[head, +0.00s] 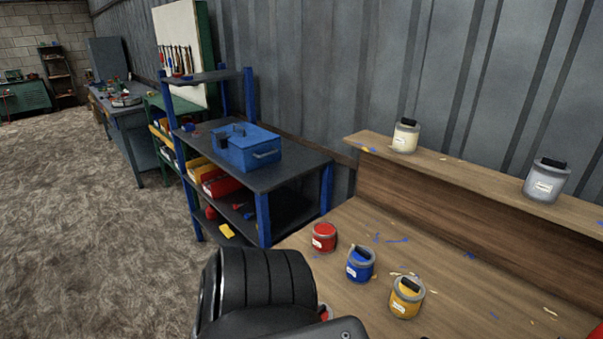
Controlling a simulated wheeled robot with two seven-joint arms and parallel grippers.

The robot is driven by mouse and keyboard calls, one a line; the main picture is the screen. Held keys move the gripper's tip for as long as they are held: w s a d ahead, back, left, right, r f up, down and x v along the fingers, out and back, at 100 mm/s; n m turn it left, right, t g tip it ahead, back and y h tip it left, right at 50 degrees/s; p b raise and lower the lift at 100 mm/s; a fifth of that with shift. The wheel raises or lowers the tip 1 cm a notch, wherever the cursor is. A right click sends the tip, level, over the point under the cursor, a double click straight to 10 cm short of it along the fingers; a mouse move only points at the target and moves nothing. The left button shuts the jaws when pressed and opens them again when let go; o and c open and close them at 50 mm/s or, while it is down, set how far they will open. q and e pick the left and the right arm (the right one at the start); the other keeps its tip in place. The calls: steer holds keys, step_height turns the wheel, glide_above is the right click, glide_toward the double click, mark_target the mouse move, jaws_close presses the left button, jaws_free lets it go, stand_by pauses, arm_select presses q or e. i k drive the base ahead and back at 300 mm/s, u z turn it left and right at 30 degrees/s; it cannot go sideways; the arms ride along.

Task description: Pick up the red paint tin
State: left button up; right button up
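The red paint tin (324,238) stands upright on the wooden workbench in the head view, near the bench's left end. It has a white label on its front. A blue tin (360,263) stands just right of it, and a yellow tin (406,297) stands further right and nearer. A black, rounded part of my arm fills the bottom middle of the view, in front of and below the red tin. A small red patch shows beside that arm at the bottom edge; I cannot tell what it is. Neither gripper's fingers can be seen.
The wooden bench (345,293) has paint marks and bare room around the tins. A raised shelf (465,176) behind holds a cream tin (405,136) and a grey tin (546,181). A blue-posted rack (290,172) with a blue toolbox (246,146) stands left of the bench.

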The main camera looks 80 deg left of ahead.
mark_target(324, 232)
steer(key=u, duration=2.2)
steer(key=k, duration=0.5)
steer(key=u, duration=2.2)
steer(key=i, duration=1.75)
steer(key=z, duration=2.2)
